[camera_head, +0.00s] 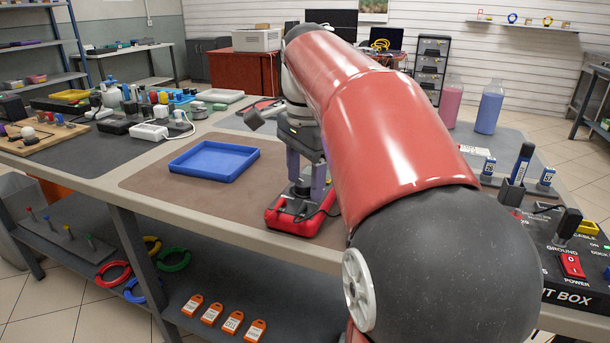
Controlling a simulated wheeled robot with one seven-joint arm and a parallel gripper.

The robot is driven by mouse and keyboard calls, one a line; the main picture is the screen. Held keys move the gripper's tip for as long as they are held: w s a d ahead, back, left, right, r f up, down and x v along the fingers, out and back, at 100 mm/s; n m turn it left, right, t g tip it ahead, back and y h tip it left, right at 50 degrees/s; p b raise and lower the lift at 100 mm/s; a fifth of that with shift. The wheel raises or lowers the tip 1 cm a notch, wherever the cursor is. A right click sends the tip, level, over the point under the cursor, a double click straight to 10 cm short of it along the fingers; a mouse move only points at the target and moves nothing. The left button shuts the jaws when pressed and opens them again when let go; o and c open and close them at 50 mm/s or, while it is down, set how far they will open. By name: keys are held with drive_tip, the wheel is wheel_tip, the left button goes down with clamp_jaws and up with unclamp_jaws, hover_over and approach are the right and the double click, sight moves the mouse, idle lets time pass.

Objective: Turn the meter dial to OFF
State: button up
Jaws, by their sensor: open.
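The meter (286,223) is a red-edged box lying on the brown mat of the workbench, in the middle of the view. A dark dial (302,187) stands up on its top. My gripper (306,184) points down over the meter, with its two purple fingers open, one on each side of the dial. I cannot tell whether the fingers touch the dial. The dial's marks and its pointer are too small and too covered to read. My red arm hides the area to the right of the meter.
A blue tray (213,161) lies left of the meter on the mat (160,183). A test box (572,262) with a red power switch stands at right. Two jars (488,109) stand at the back right. Coloured rings and orange tags lie on the lower shelf (215,280).

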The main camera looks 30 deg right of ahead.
sight(306, 183)
wheel_tip(306, 183, up, 8)
drive_tip(key=shift+s+f+p, duration=0.15)
drive_tip(key=shift+p, duration=0.15)
idle(0.5)
